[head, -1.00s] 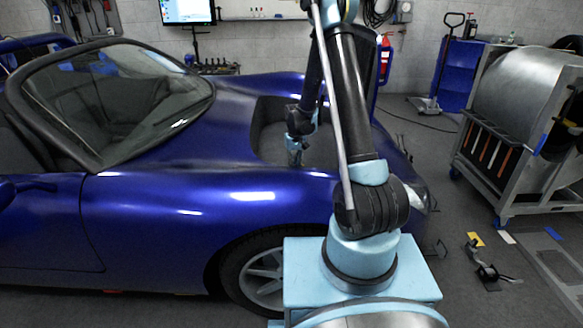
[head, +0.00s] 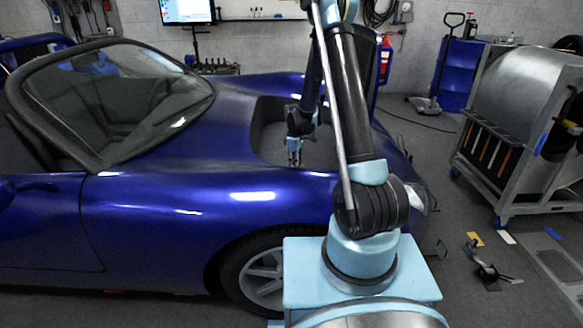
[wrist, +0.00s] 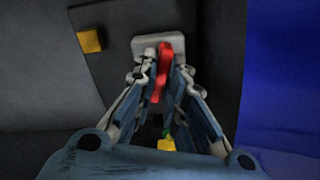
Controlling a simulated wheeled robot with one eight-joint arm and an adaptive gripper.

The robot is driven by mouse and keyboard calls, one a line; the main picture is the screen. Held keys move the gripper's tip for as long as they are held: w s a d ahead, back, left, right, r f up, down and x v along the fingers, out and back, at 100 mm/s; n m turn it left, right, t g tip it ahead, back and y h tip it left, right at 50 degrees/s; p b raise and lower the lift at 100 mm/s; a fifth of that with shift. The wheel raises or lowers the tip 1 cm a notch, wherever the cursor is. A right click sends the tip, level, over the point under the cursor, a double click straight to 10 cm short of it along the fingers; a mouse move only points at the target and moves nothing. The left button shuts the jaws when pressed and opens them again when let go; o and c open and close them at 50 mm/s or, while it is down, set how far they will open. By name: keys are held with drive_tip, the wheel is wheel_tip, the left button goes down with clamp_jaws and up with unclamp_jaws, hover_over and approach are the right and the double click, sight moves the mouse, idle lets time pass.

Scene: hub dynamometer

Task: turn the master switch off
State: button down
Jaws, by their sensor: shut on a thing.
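The master switch has a red handle (wrist: 162,68) on a light grey base plate (wrist: 150,47), at the top centre of the wrist view. My gripper (wrist: 160,85) has its two fingers on either side of the red handle and is shut on it. The fingers hide part of the handle's sides. In the head view my gripper (head: 293,157) reaches down into the open bay in the blue car's front. The switch itself cannot be made out there.
The blue car's (head: 220,200) bodywork surrounds the bay. A yellow block (wrist: 90,39) sits on the dark surface left of the switch. A small yellow item (wrist: 167,143) shows low between the fingers. A metal-framed machine (head: 520,90) stands at the right.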

drive_tip(key=shift+n, duration=1.9)
drive_tip(key=shift+w, duration=0.1)
drive_tip(key=c, duration=1.6)
unclamp_jaws()
drive_tip(key=shift+c, duration=0.2)
drive_tip(key=shift+r, duration=0.1)
wheel_tip(320, 180, up, 12)
drive_tip(key=shift+d, duration=0.1)
